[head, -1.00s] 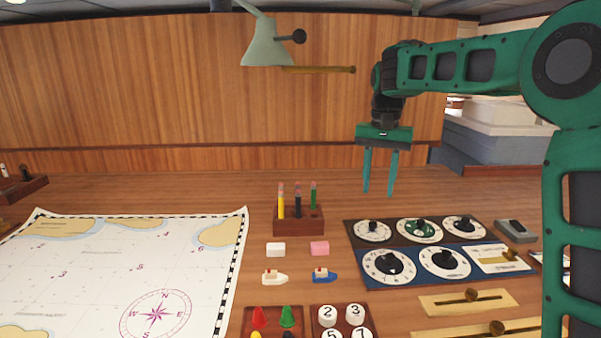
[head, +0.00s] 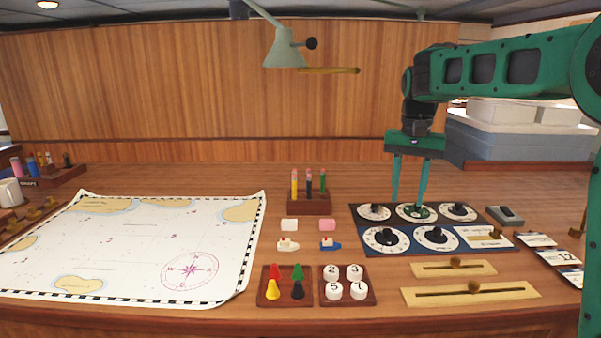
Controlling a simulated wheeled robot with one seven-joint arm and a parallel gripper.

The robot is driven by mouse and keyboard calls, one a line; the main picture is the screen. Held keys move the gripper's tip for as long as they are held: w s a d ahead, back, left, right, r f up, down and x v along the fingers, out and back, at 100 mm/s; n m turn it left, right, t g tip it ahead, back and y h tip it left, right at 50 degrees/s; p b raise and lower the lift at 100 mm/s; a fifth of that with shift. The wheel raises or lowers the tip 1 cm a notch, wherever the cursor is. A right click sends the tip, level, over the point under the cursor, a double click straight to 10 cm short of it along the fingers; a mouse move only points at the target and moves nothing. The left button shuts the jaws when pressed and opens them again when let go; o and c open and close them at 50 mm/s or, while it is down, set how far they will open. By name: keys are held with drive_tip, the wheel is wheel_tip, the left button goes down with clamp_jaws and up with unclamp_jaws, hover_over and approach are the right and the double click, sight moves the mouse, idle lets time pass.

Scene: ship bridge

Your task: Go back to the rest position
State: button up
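My gripper (head: 409,200) is at the end of my green arm, on the right side of the head view. Its two thin green fingers point straight down and are parted, with nothing visible between them. The fingertips show in front of the dial panel (head: 388,226), near its upper row of dials; I cannot tell their exact height above it. No object is held.
A sea chart (head: 130,240) covers the left of the desk. A pen holder (head: 309,205), erasers, small boats, a peg tray (head: 284,299) and a number tray (head: 346,300) stand mid-desk. Wooden sliders (head: 470,293) lie front right. A lamp (head: 285,50) hangs above.

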drive_tip(key=s+d+f, duration=0.2)
drive_tip(key=s+d, duration=0.7)
drive_tip(key=s, duration=0.3)
drive_tip(key=s+d+f, duration=0.1)
drive_tip(key=s+f, duration=0.2)
drive_tip(key=s, duration=0.5)
drive_tip(key=s+d+f, duration=0.2)
drive_tip(key=s+f, duration=0.2)
drive_tip(key=s, duration=0.5)
drive_tip(key=s+d+f+m, duration=0.1)
drive_tip(key=s+f, duration=0.3)
drive_tip(key=s, duration=0.5)
drive_tip(key=shift+d+f, duration=0.15)
drive_tip(key=shift+d, duration=0.6)
drive_tip(key=shift+w, duration=0.15)
drive_tip(key=shift+w+f, duration=0.2)
drive_tip(key=shift+w, duration=0.3)
